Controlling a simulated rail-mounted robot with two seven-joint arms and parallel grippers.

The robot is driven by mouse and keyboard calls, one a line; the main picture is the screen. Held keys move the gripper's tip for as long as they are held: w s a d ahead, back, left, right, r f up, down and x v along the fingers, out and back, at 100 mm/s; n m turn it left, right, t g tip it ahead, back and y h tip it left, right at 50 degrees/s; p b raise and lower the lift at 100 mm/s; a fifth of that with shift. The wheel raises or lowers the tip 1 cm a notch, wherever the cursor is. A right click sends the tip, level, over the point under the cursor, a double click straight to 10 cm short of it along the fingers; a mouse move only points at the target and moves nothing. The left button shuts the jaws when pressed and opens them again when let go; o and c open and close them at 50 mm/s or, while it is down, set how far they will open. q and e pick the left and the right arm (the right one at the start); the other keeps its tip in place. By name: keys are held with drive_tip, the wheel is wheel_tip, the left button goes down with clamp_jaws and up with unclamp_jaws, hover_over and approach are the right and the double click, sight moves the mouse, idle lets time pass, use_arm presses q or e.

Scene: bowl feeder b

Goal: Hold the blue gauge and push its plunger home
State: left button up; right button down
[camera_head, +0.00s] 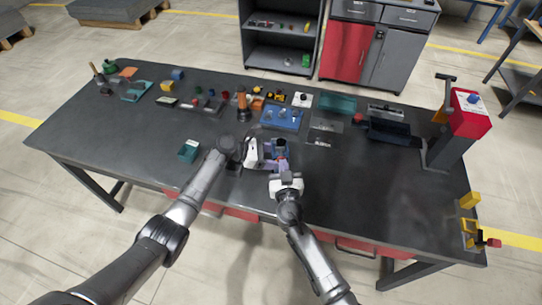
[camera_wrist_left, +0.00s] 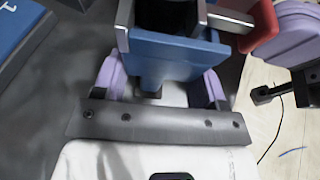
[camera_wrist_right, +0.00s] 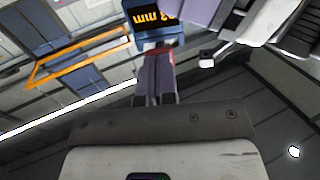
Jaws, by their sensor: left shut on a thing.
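The blue gauge (camera_head: 281,147) is held above the table near its front edge. My left gripper (camera_wrist_left: 160,82) is shut on it, one purple finger on each side of its blue body (camera_wrist_left: 175,60). In the right wrist view, the gauge (camera_wrist_right: 146,32) shows an orange display, cut off by the top edge. My right gripper (camera_wrist_right: 156,75) has its purple fingers together, tips against or very close to a red part (camera_wrist_right: 158,50) at the gauge's side, which looks like the plunger. The red part also shows in the left wrist view (camera_wrist_left: 265,20). Contact is not certain.
A blue fixture (camera_head: 282,117) lies just behind the grippers. A teal box (camera_head: 189,150) stands left of my left gripper. Small parts and bins line the back of the dark table (camera_head: 370,200). A red press (camera_head: 468,115) stands at the right.

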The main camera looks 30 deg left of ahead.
drive_tip(key=shift+s, duration=0.1)
drive_tip(key=shift+v, duration=2.95)
use_arm(q)
drive_tip(key=o, duration=1.3)
drive_tip(key=shift+o, duration=0.2)
drive_tip(key=f+p+v, duration=0.2)
drive_tip(key=p+v, duration=0.1)
drive_tip(key=v, duration=1.6)
drive_tip(key=shift+s+a+f, duration=0.25)
drive_tip(key=shift+s+a, duration=0.25)
drive_tip(key=shift+a, duration=0.1)
use_arm(e)
drive_tip(key=shift+r, duration=1.65)
